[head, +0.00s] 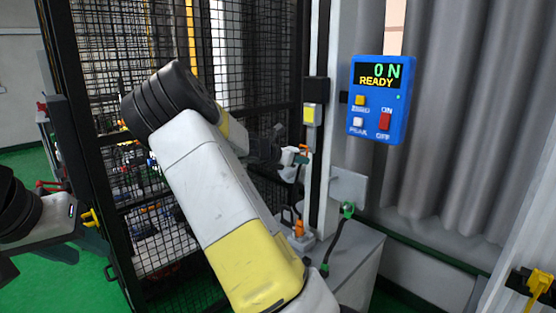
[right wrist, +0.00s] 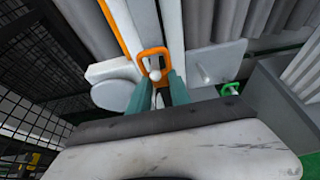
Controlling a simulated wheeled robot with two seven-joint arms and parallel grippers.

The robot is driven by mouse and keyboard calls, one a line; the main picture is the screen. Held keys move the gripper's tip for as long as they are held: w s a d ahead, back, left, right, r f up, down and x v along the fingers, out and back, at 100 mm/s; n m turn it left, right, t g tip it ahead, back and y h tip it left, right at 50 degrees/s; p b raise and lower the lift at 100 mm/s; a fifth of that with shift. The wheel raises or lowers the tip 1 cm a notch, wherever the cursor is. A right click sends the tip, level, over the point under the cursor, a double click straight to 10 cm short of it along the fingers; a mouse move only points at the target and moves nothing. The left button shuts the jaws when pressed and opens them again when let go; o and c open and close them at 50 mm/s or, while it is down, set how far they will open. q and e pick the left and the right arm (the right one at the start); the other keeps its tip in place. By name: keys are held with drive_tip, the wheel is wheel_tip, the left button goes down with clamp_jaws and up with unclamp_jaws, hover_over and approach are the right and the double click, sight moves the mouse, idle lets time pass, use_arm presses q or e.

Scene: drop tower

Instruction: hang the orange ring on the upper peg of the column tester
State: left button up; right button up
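The column tester's pale upright (head: 327,120) stands right of centre in the head view. The orange ring (head: 304,149) is at the upright's front side; in the right wrist view the ring (right wrist: 139,58) lies at the fingertips, and a white rounded peg end (right wrist: 155,74) shows within its outline. I cannot tell whether the ring bears on the peg. My right gripper (right wrist: 160,88) has its teal fingers on either side of the ring's lower part, seemingly holding it. My left gripper (head: 98,240) is far left, away from the tester; its finger gap is unclear.
A blue display box (head: 378,100) reads 0 N READY. An orange fitting (head: 299,228) is low on the tester. Black mesh fencing (head: 265,60) stands close behind my right arm; grey curtains (head: 450,120) hang right.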

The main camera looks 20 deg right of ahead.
clamp_jaws()
drive_tip(key=shift+o, duration=1.1)
unclamp_jaws()
drive_tip(key=shift+r, duration=0.45)
drive_tip(key=shift+a, duration=0.1)
drive_tip(key=shift+s+a, duration=0.4)
drive_tip(key=shift+a, duration=0.45)
drive_tip(key=shift+s+a, duration=0.35)
drive_tip(key=shift+a, duration=0.55)
drive_tip(key=shift+s+a, duration=0.4)
drive_tip(key=shift+a, duration=0.45)
drive_tip(key=shift+f, duration=0.1)
